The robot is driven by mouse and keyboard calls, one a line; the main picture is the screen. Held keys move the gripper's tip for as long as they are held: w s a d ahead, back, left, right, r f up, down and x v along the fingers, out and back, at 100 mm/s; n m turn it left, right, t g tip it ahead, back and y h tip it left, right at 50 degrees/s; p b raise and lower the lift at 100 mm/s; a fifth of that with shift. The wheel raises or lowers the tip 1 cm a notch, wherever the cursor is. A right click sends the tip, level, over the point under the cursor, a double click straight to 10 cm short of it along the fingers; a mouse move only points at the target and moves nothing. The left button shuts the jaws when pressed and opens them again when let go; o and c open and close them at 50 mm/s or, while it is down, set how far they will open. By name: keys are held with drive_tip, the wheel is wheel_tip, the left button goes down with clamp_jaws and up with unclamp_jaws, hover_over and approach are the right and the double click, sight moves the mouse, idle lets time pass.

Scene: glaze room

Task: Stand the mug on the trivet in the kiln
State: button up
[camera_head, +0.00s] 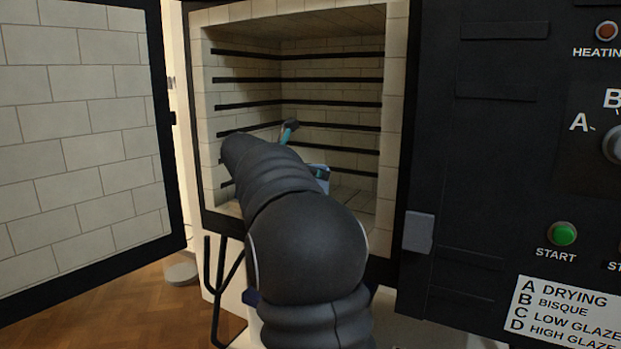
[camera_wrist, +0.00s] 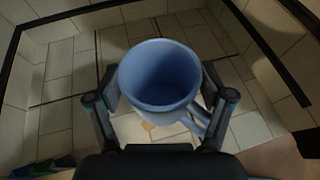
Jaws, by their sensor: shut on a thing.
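The blue mug (camera_wrist: 160,103) is between the two fingers of my gripper (camera_wrist: 160,86) in the wrist view, which looks down into its open, empty top. Its handle points to the lower right, close to the right finger. My gripper is shut on the mug, inside the kiln (camera_head: 394,120). In the head view a bit of the light blue mug (camera_head: 322,173) shows past my arm, which hides most of the gripper. I cannot make out the trivet; the mug and arm hide part of the kiln floor. I cannot tell whether the mug touches anything below.
The kiln door (camera_head: 80,130) stands open at the left. Dark rods (camera_head: 330,103) run along the kiln's brick walls. A control panel (camera_head: 560,180) is at the right.

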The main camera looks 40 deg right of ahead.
drive_tip(key=shift+f, duration=0.4)
drive_tip(key=shift+f, duration=0.15)
drive_tip(key=o, duration=1.3)
drive_tip(key=shift+a+r, duration=0.1)
drive_tip(key=shift+r, duration=0.1)
drive_tip(key=v, duration=1.2)
drive_tip(key=s+a+f+m+t+y, duration=0.1)
drive_tip(key=s+a+f+m+y, duration=0.3)
drive_tip(key=s+a+f+m, duration=0.2)
drive_tip(key=s+a+f+m+t+y, duration=0.1)
drive_tip(key=s+a+f+m+y, duration=0.4)
drive_tip(key=s+a+f, duration=0.5)
drive_tip(key=s+a+f+m+t+y, duration=0.1)
drive_tip(key=s+a+f+m+y, duration=0.3)
drive_tip(key=s+a+f+m, duration=0.4)
drive_tip(key=shift+s+a+f+m+t, duration=0.15)
drive_tip(key=shift+s+a, duration=0.1)
drive_tip(key=shift+s, duration=0.55)
drive_tip(key=shift+s+a+f+m+t, duration=0.1)
drive_tip(key=shift+s+a, duration=0.1)
drive_tip(key=shift+s, duration=0.6)
drive_tip(key=shift+s+a+f+m+t, duration=0.15)
drive_tip(key=shift+s+a, duration=0.1)
drive_tip(key=shift+s, duration=0.55)
